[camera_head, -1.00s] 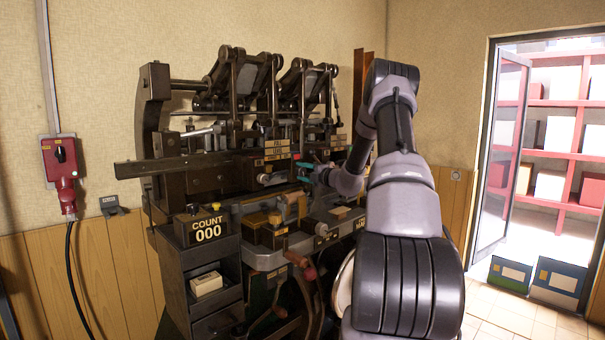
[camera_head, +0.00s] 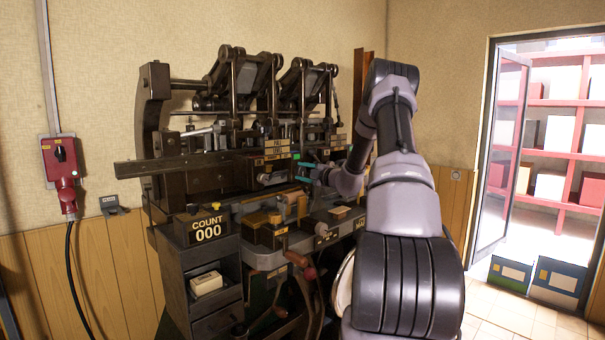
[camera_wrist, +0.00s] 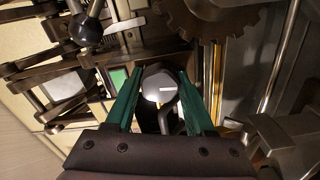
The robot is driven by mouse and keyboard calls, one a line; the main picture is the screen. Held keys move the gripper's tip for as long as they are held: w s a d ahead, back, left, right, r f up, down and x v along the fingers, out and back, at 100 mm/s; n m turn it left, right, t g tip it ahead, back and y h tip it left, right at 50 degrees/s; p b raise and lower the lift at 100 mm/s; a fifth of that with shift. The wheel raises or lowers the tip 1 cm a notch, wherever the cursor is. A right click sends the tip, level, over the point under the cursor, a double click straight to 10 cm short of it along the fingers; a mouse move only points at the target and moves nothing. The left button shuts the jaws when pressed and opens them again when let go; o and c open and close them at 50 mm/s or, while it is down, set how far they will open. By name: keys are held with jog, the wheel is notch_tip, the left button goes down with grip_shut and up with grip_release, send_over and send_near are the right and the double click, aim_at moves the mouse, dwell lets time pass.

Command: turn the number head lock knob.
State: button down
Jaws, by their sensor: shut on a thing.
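The lock knob (camera_wrist: 160,88) is a round grey knob with a short white mark on its face, seen in the wrist view. My gripper (camera_wrist: 160,76) has its two green fingers on either side of the knob and is shut on it. The white mark lies nearly level in that view. In the head view my gripper (camera_head: 303,170) is at the middle of the dark press (camera_head: 205,178). The knob cannot be made out there.
A small green indicator (camera_head: 297,155) sits just above my gripper. A toothed wheel (camera_wrist: 215,18) and metal rails lie close to the fingers in the wrist view. A lever with a ball end (camera_wrist: 89,32) is at upper left. The counter (camera_head: 208,228) reads 000.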

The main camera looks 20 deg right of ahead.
jog(key=shift+f, duration=0.1)
jog(key=shift+c, duration=1.3)
grip_release()
jog(key=v, duration=1.1)
